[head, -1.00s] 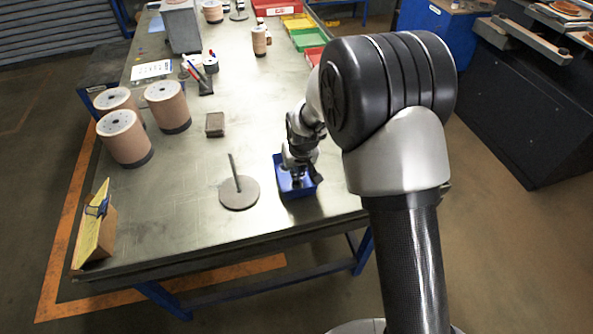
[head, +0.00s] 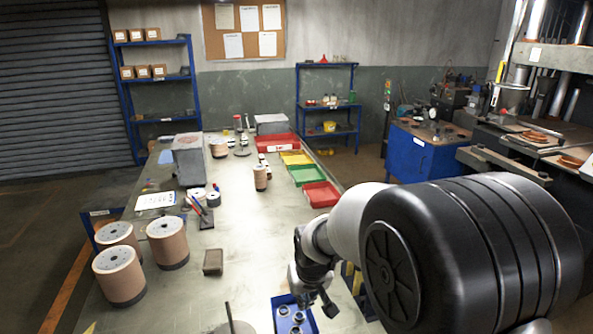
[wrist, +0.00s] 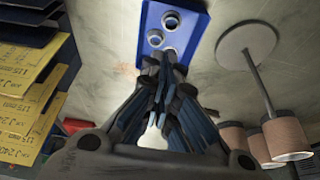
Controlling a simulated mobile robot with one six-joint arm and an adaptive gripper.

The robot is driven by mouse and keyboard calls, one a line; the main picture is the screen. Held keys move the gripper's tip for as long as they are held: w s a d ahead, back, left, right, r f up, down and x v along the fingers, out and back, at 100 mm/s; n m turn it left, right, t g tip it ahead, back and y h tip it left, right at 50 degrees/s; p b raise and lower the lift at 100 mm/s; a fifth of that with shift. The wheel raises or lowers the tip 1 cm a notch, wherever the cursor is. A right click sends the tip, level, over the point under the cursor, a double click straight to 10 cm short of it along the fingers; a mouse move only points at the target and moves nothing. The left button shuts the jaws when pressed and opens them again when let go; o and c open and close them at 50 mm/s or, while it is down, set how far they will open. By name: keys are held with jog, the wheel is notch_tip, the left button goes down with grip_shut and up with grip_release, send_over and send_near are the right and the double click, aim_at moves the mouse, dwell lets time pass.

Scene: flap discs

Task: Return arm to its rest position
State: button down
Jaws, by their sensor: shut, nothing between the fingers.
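My gripper (head: 325,303) hangs at the end of my bent arm, just right of and above the small blue tray (head: 277,323) at the bottom of the head view. In the wrist view the fingers of my gripper (wrist: 163,62) are together, with nothing between them. The blue tray (wrist: 190,36) shows beyond the fingertips and holds a few metal rings (wrist: 171,20). My large dark elbow joint fills the lower right of the head view and hides part of the floor and bench.
A round plate with an upright rod (head: 232,326) stands left of the tray. A small brown block (head: 213,262) and several tan rolls (head: 167,242) are on the bench's left. Red (head: 320,194), green (head: 306,174) and yellow trays line its right edge.

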jog(key=s+d+r+m+t, duration=0.1)
jog(key=s+d+r, duration=0.4)
jog(key=s+r, duration=0.3)
jog(key=s+d+r+m, duration=0.1)
jog(key=s+d+r, duration=0.5)
jog(key=s, duration=0.5)
jog(key=s+d+h, duration=0.1)
jog(key=s, duration=0.9)
jog(key=shift+d+r+m, duration=0.25)
jog(key=shift+r+m, duration=0.1)
jog(key=shift+m, duration=0.05)
